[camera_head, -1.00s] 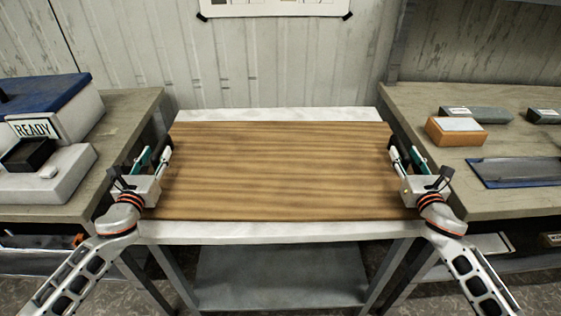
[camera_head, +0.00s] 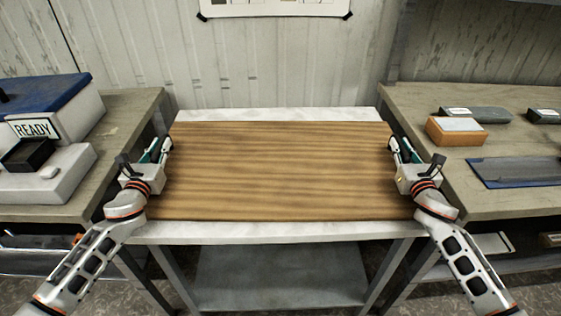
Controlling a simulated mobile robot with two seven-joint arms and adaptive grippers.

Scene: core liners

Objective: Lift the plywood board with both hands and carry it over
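The brown plywood board (camera_head: 280,170) lies flat on a white-topped table (camera_head: 270,232) in the middle of the head view. My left gripper (camera_head: 160,148) is at the board's left edge, and my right gripper (camera_head: 401,147) is at its right edge. Both point away from me toward the wall, roughly level with the board. The fingers are small and partly overlapped by the gripper bodies. I cannot tell whether they straddle the edges or are closed on them.
A left bench (camera_head: 125,130) carries a blue-lidded box (camera_head: 45,95) with a READY sign. A right bench (camera_head: 500,200) holds an orange block (camera_head: 455,137), grey blocks and a blue-edged sheet (camera_head: 515,172). Both benches flank the table closely. A wall stands behind.

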